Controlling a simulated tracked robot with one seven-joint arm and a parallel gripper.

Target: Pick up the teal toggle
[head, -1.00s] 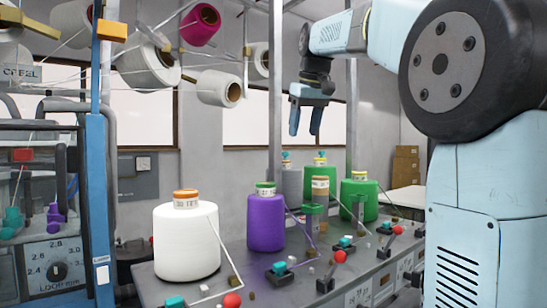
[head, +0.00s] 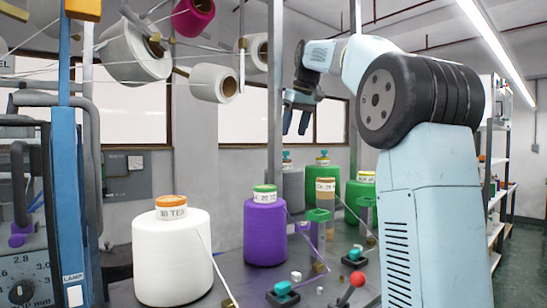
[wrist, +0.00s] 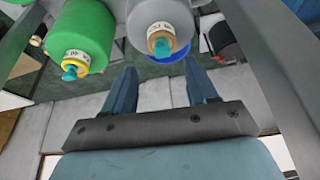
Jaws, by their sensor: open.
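Small teal toggles on dark bases sit along the front of the grey table in the head view, one near the front (head: 282,288) and one farther back (head: 355,253). I cannot tell which one the task names. Teal tips also show on the cone tops at the back, and in the wrist view on a green cone (wrist: 88,38) and a grey cone (wrist: 130,15). My gripper (head: 296,122) is open and empty, pointing down above and behind the cones. In the wrist view its two fingers (wrist: 160,78) are apart with nothing between them.
A white cone (head: 172,260) and a purple cone (head: 264,235) stand on the table, with green cones (head: 360,192) behind. A red-knobbed lever (head: 357,279) stands near the toggles. A metal post (head: 275,100) rises near my gripper. White spools (head: 135,52) hang at upper left.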

